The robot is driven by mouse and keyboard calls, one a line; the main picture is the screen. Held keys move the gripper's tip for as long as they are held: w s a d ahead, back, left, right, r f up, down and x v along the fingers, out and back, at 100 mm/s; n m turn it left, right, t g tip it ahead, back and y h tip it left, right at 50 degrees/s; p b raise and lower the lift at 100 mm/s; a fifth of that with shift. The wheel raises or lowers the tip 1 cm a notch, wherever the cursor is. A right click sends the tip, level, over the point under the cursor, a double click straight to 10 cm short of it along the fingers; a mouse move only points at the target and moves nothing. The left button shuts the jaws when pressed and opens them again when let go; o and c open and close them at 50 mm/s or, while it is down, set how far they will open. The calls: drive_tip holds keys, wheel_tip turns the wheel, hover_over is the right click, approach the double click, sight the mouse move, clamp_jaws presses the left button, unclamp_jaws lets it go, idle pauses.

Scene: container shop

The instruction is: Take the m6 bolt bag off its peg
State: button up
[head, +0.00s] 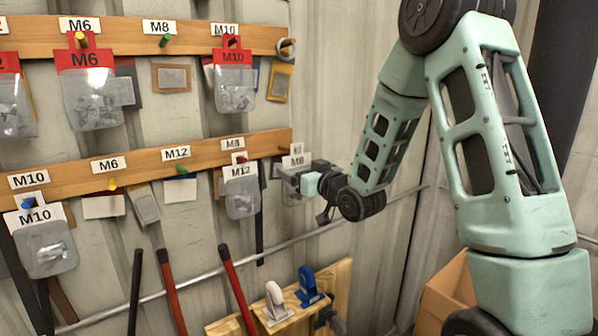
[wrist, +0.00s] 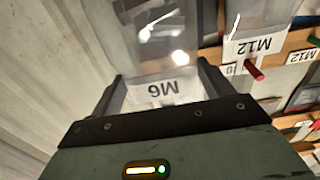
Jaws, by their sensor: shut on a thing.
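A clear bag with a white M6 header (wrist: 160,92) is between the fingers of my gripper (wrist: 162,78) in the wrist view. My gripper (head: 298,180) is shut on this bag at the right end of the lower wooden rail in the head view. The bag's white header (head: 296,161) shows just above my gripper there; most of its body is hidden. I cannot tell whether its hole is still around a peg. Another M6 bag (head: 92,88), with a red header, hangs from a yellow peg on the upper rail at left.
An M12 bag (head: 241,190) hangs just left of my gripper; it also shows in the wrist view (wrist: 250,45) by a red peg (wrist: 254,70). M10 bags hang on both rails. Below are tool handles (head: 238,285) and a wooden board (head: 290,312). The wall to the right is bare.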

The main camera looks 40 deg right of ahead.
drive_tip(key=shift+s, duration=0.1)
drive_tip(key=shift+s+b, duration=0.75)
drive_tip(key=shift+s, duration=1.65)
